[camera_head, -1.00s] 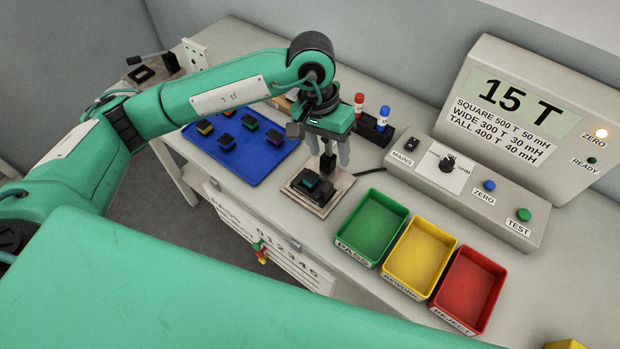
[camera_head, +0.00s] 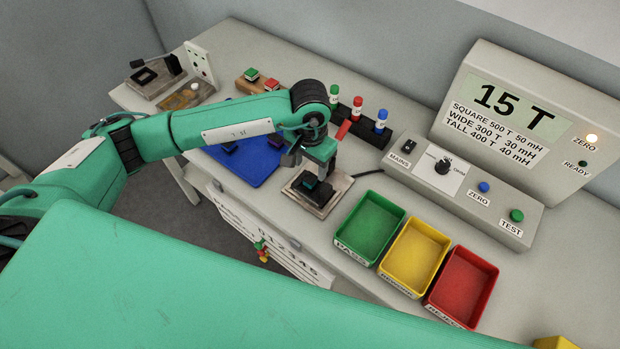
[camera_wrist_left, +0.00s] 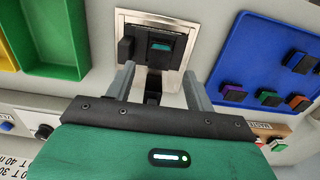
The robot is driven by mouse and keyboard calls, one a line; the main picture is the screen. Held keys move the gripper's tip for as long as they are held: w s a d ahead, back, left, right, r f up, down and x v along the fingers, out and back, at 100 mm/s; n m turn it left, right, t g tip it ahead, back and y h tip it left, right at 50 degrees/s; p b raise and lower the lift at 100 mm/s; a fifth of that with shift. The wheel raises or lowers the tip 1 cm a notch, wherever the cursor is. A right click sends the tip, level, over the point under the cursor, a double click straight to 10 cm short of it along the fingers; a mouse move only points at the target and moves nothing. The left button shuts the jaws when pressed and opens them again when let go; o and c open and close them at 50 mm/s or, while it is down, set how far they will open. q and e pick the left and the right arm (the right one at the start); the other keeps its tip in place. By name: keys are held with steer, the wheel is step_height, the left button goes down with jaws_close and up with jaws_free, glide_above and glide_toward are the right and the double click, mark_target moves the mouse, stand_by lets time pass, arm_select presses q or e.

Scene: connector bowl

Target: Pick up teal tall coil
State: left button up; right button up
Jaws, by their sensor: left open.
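The teal coil (camera_wrist_left: 160,46) sits in the black fixture on a small plate (camera_wrist_left: 128,18), seen in the left wrist view. In the head view the teal coil (camera_head: 311,183) shows as a small patch on the same plate (camera_head: 297,203), partly hidden by my gripper. My left gripper (camera_wrist_left: 156,80) is open, with its two fingers apart and pointing toward the fixture. In the head view the left gripper (camera_head: 318,175) hangs low over the plate. Whether its fingers reach the coil's sides I cannot tell. My right gripper is not in view.
A blue tray (camera_head: 262,174) with several coils lies left of the plate. Green (camera_head: 371,232), yellow (camera_head: 416,257) and red (camera_head: 466,287) bins stand to the right. A tester (camera_head: 470,190) stands behind them. A black holder (camera_head: 372,133) with marker-like bottles is behind the gripper.

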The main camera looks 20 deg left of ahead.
mark_target(310, 177)
arm_select(q)
step_height(310, 177, down, 3)
steer(key=shift+s+p, duration=0.1)
steer(key=shift+p, duration=0.85)
steer(key=shift+f, duration=0.7)
steer(key=shift+c, duration=0.4)
steer(key=c, duration=1)
